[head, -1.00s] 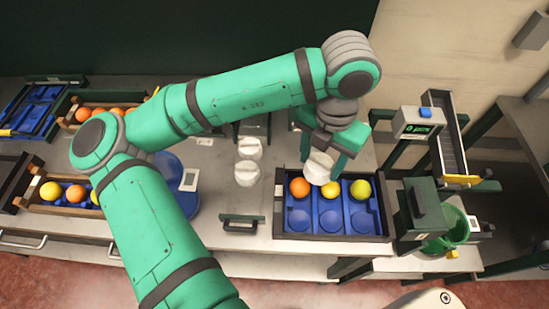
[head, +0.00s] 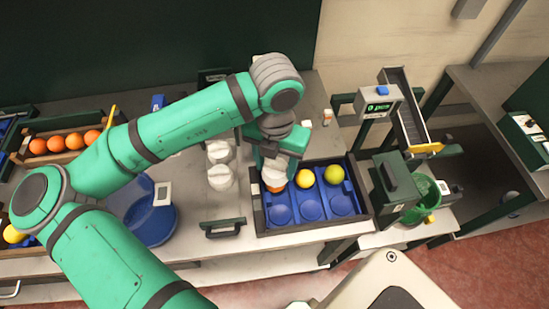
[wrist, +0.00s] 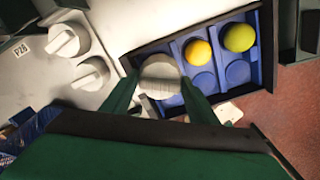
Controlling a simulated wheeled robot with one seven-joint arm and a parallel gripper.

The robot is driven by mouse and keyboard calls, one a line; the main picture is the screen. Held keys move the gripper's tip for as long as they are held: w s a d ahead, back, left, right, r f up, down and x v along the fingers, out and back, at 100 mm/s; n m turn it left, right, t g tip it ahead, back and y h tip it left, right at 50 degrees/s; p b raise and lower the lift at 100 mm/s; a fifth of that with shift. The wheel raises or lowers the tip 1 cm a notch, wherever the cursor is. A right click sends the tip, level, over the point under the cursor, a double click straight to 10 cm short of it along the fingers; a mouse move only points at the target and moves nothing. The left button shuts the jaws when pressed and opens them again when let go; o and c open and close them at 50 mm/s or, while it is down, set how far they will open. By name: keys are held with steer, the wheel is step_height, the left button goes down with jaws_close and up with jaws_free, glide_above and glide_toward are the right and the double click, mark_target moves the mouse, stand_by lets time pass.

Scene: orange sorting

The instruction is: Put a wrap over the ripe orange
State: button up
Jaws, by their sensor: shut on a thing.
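My gripper (head: 272,158) is shut on a white wrap (wrist: 160,76), held above the back left cup of the blue tray (head: 311,209). The deep-orange fruit (head: 275,187) sits in that cup, mostly hidden under the wrap in the head view and covered by it in the wrist view. I cannot tell whether wrap and fruit touch. A yellow-orange fruit (head: 305,178) sits in the back middle cup, and a yellow-green one (head: 334,174) in the back right cup. The front cups are empty.
Two white wraps (head: 219,152) (head: 221,177) stand on the bench left of the tray. A blue round scale (head: 150,215) is further left. A green bin (head: 425,190) and a chute (head: 405,105) stand at the right. A dark handle (head: 222,227) is at the bench front.

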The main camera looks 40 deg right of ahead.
steer(key=shift+f, duration=2.05)
steer(key=o, duration=1.5)
steer(key=shift+w+r, duration=0.15)
steer(key=shift+r, duration=3.5)
steer(key=shift+s+r, duration=0.25)
steer(key=shift+r, duration=0.1)
